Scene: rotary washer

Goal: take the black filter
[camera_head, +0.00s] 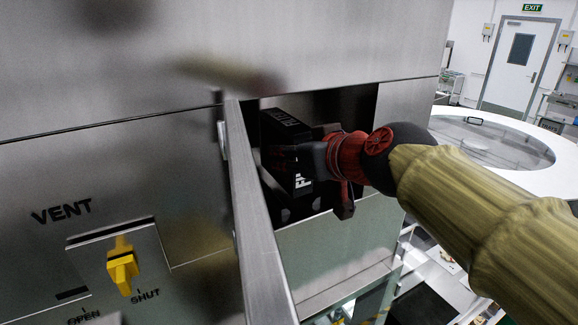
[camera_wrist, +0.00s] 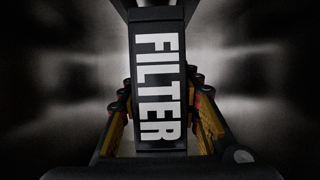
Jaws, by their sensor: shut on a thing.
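The black filter (camera_head: 285,140) is a dark box inside the open compartment of the metal cabinet in the head view. In the wrist view the filter (camera_wrist: 160,85) stands centred, with white letters reading FILTER down its face. My gripper (camera_head: 322,168) reaches into the compartment from the right. In the wrist view its two fingers (camera_wrist: 160,122) lie on either side of the filter's lower part, shut on it. The back of the filter and its seat are hidden.
An open metal door (camera_head: 256,215) stands just left of the compartment. A yellow vent handle (camera_head: 122,264) is on the panel further left. The compartment's side walls (camera_wrist: 265,75) are close around my gripper. A round white-rimmed tank (camera_head: 545,185) is at the right.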

